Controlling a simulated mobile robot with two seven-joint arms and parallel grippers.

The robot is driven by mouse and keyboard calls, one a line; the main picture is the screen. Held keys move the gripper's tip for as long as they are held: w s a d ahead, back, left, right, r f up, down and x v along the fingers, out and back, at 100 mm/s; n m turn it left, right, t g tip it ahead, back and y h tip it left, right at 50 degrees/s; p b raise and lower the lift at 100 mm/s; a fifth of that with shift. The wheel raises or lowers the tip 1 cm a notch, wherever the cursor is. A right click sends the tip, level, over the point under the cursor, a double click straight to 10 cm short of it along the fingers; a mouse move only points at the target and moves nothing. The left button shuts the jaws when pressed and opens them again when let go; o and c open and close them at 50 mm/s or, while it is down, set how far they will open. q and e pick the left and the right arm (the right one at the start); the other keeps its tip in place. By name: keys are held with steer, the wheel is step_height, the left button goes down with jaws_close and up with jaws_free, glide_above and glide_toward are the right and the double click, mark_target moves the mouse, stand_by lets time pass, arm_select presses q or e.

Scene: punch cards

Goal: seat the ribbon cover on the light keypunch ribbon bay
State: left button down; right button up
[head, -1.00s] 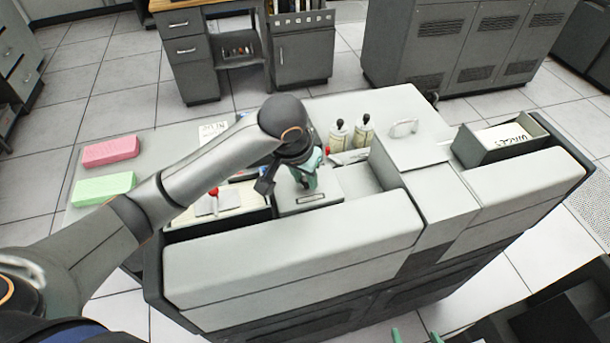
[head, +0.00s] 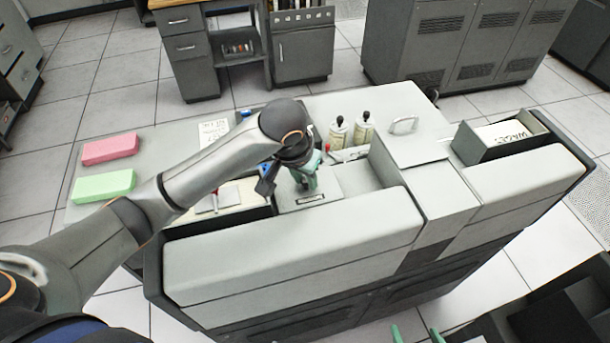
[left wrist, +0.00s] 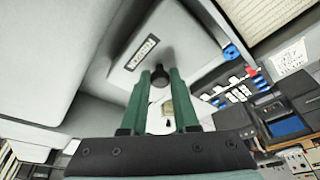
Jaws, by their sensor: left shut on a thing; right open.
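The ribbon cover (head: 325,187) is a light grey plate with a small label plate and a dark knob. It lies over the left part of the recess in the light keypunch (head: 290,250). My left gripper (head: 307,184) is above the cover, with its green fingers shut on the knob. In the left wrist view the cover (left wrist: 190,35) shows beyond the fingers (left wrist: 160,78). The ribbon bay is hidden, and I cannot tell whether the cover is flush or slightly raised. My right gripper (head: 415,334) is open and empty at the bottom edge, mostly out of frame.
A dark card tray (head: 500,140) stands further right. Pink (head: 110,149) and green (head: 104,186) blocks lie on the left worktop.

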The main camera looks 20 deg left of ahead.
mark_target(305, 182)
arm_select(q)
steer(key=shift+f, duration=0.15)
stand_by(0.5)
steer(key=shift+c, duration=1)
jaws_free()
steer(key=shift+r, duration=4.5)
